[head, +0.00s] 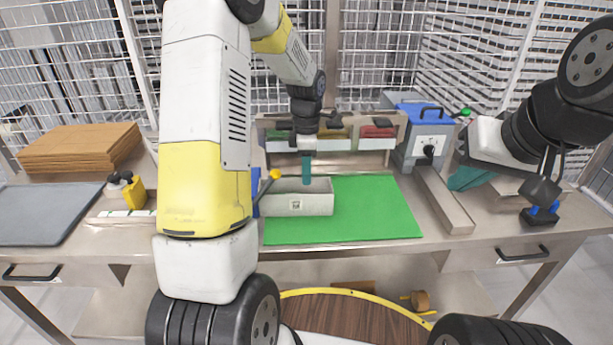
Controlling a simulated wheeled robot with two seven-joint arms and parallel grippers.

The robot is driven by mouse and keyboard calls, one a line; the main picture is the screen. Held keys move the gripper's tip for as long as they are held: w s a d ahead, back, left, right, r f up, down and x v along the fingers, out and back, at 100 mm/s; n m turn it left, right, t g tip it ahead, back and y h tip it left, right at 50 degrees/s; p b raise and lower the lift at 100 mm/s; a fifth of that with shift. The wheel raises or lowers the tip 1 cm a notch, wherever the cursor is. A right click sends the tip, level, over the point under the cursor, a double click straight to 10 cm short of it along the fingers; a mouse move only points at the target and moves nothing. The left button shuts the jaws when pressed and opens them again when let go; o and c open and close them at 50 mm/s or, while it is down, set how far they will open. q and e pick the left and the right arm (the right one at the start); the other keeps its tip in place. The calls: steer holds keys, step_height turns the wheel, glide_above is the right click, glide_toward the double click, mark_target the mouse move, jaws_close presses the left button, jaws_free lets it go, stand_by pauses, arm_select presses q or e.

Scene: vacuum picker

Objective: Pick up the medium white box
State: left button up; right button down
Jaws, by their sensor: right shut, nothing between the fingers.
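An open, off-white rectangular box (314,204) with a small dark label on its front stands on the left part of a green mat (375,215). My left gripper (306,182) points straight down at the box's open top, its narrow teal tip overlapping the opening. I cannot tell whether it touches the box, or whether its fingers are apart. My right gripper (468,180) has a teal tip and is shut and empty over the table's right side, well apart from the box. My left arm hides what lies left of the box.
Bins with green, yellow and red contents (377,132) stand behind the mat. A blue-topped grey machine (424,140) is at right. Stacked brown boards (80,148) and a grey tray (45,213) lie at left. The mat's right half is clear.

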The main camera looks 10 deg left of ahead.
arm_select(q)
step_height(320, 180, down, 2)
steer(key=shift+f, duration=0.1)
jaws_close()
steer(key=shift+d, duration=0.1)
